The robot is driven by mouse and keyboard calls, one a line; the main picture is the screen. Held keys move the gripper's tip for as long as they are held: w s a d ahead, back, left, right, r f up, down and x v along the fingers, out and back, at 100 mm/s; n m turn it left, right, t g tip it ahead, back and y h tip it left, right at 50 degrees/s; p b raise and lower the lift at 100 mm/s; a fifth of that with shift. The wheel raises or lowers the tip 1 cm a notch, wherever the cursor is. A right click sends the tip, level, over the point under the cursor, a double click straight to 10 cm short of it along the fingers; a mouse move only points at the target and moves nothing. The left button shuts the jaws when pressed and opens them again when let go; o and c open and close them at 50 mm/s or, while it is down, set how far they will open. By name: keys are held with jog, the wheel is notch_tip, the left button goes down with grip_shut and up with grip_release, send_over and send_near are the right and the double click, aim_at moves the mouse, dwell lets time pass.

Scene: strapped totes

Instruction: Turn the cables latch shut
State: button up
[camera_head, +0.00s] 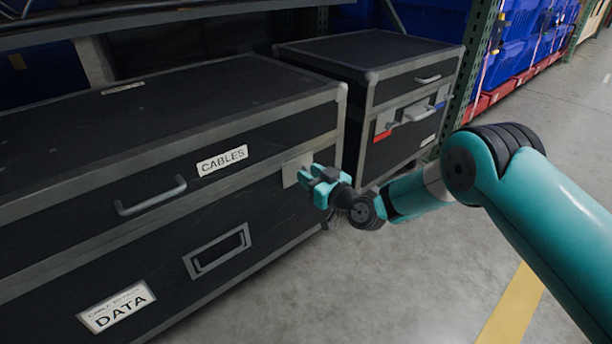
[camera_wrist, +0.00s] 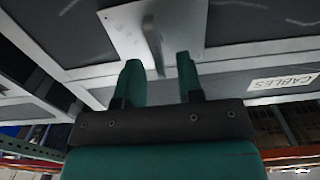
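The cables case (camera_head: 150,130) is a large black case with grey metal edges and a white CABLES label (camera_head: 222,160). Its latch, a light grey plate (camera_head: 291,171) with a small lever, is near the right end of its front, partly hidden by my gripper (camera_head: 312,182). In the wrist view the latch plate (camera_wrist: 122,32) is close ahead, and its narrow grey lever (camera_wrist: 154,46) points down the picture toward the gap between my fingers. My gripper (camera_wrist: 160,72) is open, with a finger on each side of the lever's end. I see no contact.
A grey handle (camera_head: 151,196) and a recessed frame (camera_head: 217,250) are on the case front, left of the latch. A second black case (camera_head: 400,80) with red and blue latches stands at the right. Clear concrete floor (camera_head: 420,280) lies in front.

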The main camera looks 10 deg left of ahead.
jog(key=shift+x, duration=1.05)
jog(key=shift+d, duration=0.1)
jog(key=shift+c, duration=0.2)
grip_shut()
